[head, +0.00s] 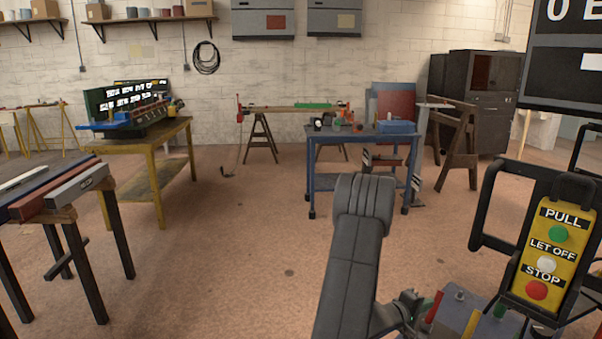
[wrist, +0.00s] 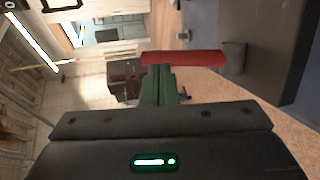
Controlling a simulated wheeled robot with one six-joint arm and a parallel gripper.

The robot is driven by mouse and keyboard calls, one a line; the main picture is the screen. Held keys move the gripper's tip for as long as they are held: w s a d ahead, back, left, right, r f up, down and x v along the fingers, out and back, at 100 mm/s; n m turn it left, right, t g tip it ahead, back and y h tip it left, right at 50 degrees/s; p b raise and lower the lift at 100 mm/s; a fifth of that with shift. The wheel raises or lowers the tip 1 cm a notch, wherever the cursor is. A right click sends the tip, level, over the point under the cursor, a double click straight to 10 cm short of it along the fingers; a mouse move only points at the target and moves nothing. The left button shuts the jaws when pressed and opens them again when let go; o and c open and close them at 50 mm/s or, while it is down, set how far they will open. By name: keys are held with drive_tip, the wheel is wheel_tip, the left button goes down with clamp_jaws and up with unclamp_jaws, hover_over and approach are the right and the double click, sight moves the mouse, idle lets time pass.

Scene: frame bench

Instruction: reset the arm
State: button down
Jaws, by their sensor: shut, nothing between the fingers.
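My arm rises in the lower middle of the head view, bent at a grey elbow, with its far end low and to the right. My gripper (head: 430,304) is small and partly hidden there, by green and red parts. In the wrist view my gripper (wrist: 160,70) shows as a dark body with a green light and green fingers close together. A red bar lies across their ends; I cannot tell whether it belongs to the gripper. The fingers are shut with nothing held.
A yellow panel (head: 551,256) with PULL, LET OFF and STOP buttons stands close at right. A blue table (head: 352,134) with small items is ahead, a yellow-legged bench (head: 150,140) behind left, a trestle with bars (head: 64,214) at near left. The floor between is clear.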

drive_tip(key=shift+s+a+f+t+h+b, duration=0.3)
drive_tip(key=shift+s+a+f+h+b, duration=0.15)
drive_tip(key=shift+b, duration=1.6)
drive_tip(key=h+b, duration=0.1)
drive_tip(key=b, duration=0.2)
drive_tip(key=s+a+f+t+h+b, duration=0.1)
drive_tip(key=b, duration=0.2)
drive_tip(key=shift+a+m+b, duration=0.1)
drive_tip(key=shift+m+b, duration=0.2)
drive_tip(key=shift+b, duration=0.1)
drive_tip(key=h+b, duration=0.1)
drive_tip(key=b, duration=0.1)
drive_tip(key=s+a+f+h+b, duration=0.1)
drive_tip(key=b, duration=0.2)
drive_tip(key=t+h+b, duration=0.1)
drive_tip(key=b, duration=0.1)
drive_tip(key=shift+s+a+f+m, duration=0.2)
drive_tip(key=shift+a+f+m, duration=0.05)
drive_tip(key=shift+f+m, duration=0.15)
drive_tip(key=shift+s+a+t+h+b, duration=0.15)
drive_tip(key=shift+t+h+b, duration=0.25)
drive_tip(key=shift+b, duration=0.6)
drive_tip(key=shift+a+r, duration=0.1)
